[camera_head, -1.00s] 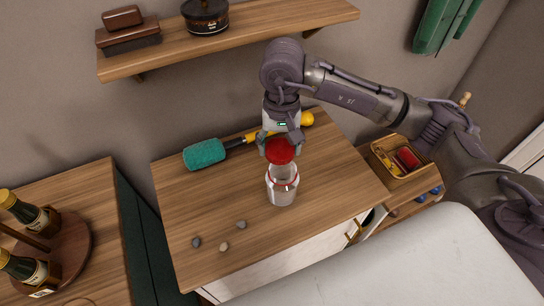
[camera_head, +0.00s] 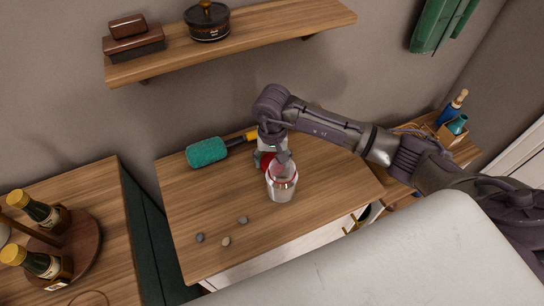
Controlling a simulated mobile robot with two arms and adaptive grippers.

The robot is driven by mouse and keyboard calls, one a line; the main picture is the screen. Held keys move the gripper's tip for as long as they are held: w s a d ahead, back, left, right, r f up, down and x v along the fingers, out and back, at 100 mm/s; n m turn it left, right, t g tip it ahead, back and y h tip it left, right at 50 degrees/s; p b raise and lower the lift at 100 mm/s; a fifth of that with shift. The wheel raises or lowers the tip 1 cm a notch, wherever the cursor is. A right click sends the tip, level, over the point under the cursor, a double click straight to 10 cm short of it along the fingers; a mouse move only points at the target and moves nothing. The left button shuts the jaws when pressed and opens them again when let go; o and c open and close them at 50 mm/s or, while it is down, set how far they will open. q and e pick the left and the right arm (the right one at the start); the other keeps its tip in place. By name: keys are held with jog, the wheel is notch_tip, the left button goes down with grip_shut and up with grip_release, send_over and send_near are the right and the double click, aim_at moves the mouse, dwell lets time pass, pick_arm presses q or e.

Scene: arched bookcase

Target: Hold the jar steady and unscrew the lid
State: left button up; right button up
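The clear glass jar (camera_head: 282,188) stands upright on the wooden cabinet top (camera_head: 215,240), with a thin red band around it. The red lid (camera_head: 268,163) is off the jar, just behind and left of its mouth. My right gripper (camera_head: 270,160) comes down from above with its fingers on either side of the lid, and seems shut on it. One finger and the jar hide part of the lid. I cannot tell whether the lid touches the cabinet top. My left gripper is not in view, and nothing visible holds the jar.
A teal brush (camera_head: 207,152) with a yellow-and-black handle lies behind the jar. A wall shelf (camera_head: 235,38) holds a box and a dark tin. Bottles (camera_head: 48,265) stand on a round tray at left. The cabinet's left side is mostly clear.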

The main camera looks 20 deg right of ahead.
jog(key=shift+w+f+b, duration=0.1)
jog(key=shift+f+b, duration=0.05)
jog(key=shift+b, duration=0.15)
jog(key=o, duration=1.3)
jog(key=shift+r, duration=0.55)
notch_tip(320, 180, up, 11)
jog(key=shift+r+b, duration=0.1)
jog(key=shift+b, duration=1.05)
